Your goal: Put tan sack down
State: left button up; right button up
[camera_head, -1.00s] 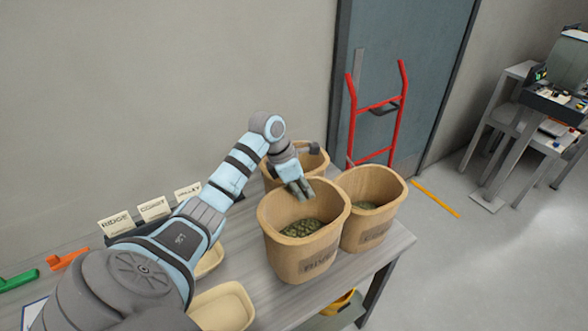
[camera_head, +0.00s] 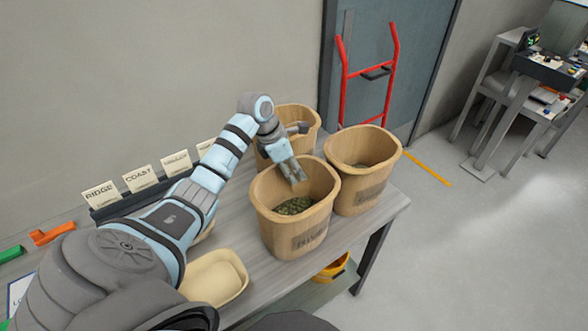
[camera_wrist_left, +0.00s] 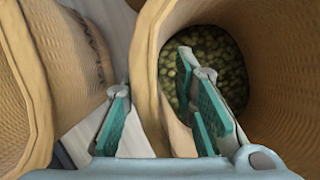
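A tan sack (camera_head: 283,236) with a dark printed label stands upright at the front of the table, with green beans inside. My left gripper (camera_head: 296,177) is at its upper opening. In the left wrist view the two fingers (camera_wrist_left: 160,105) are spread, one inside the sack (camera_wrist_left: 147,50) above the beans and one outside, with the rim between them. A gap shows around the rim. A second tan sack (camera_head: 365,187) with beans stands close on the right. A third tan sack (camera_head: 300,117) stands behind, partly hidden by my gripper. My right gripper is out of view.
Cream trays (camera_head: 217,280) lie on the table (camera_head: 255,272) beside my left arm. Name cards (camera_head: 138,178) stand along the wall. A yellow container (camera_head: 333,269) is below the table. A red hand truck (camera_head: 343,80) stands by the door; the floor at right is open.

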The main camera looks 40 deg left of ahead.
pick_arm(q)
jog(key=v, duration=1.2)
jog(key=shift+b, duration=0.35)
jog(key=shift+r, duration=0.15)
